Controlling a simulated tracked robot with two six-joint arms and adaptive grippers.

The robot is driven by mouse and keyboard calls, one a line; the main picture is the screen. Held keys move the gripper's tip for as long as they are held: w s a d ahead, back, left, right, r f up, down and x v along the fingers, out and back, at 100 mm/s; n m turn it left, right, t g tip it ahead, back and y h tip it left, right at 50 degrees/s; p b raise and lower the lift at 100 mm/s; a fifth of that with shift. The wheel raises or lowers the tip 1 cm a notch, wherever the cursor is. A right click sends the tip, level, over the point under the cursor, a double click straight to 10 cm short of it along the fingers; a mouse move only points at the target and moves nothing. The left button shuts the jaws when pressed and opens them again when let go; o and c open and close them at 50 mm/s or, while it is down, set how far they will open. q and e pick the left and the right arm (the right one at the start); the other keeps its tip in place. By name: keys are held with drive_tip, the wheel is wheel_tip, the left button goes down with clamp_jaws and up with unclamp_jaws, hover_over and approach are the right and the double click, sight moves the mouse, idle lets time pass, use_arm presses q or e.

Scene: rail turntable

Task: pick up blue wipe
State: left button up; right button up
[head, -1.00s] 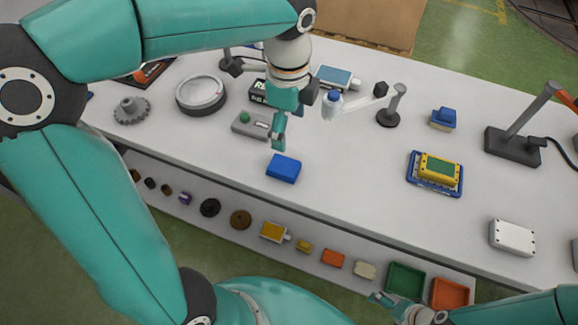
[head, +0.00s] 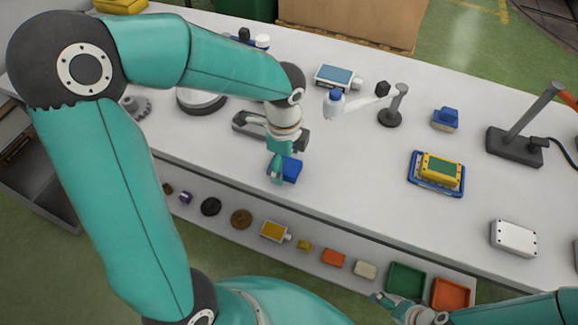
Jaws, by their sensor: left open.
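The blue wipe (head: 292,172) is a small blue folded block on the white table near its front edge. My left gripper (head: 281,168) is open and right at the wipe, with a teal finger in front of its left side. That finger hides part of the wipe. I cannot tell whether the fingers touch it. My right gripper (head: 388,302) shows only partly at the bottom edge, away from the wipe, and its opening is unclear.
A yellow device on a blue tray (head: 436,173), a white box (head: 514,238) and a lamp stand (head: 518,140) stand to the right. A lower shelf holds several parts and a green bin (head: 406,278). Table right of the wipe is clear.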

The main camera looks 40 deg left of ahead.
sight(285, 163)
use_arm(q)
drive_tip(key=c, duration=1)
drive_tip(key=shift+c, duration=0.2)
wheel_tip(285, 163, up, 20)
drive_tip(key=p, duration=0.1)
drive_tip(key=o, duration=0.4)
drive_tip(key=c, duration=0.5)
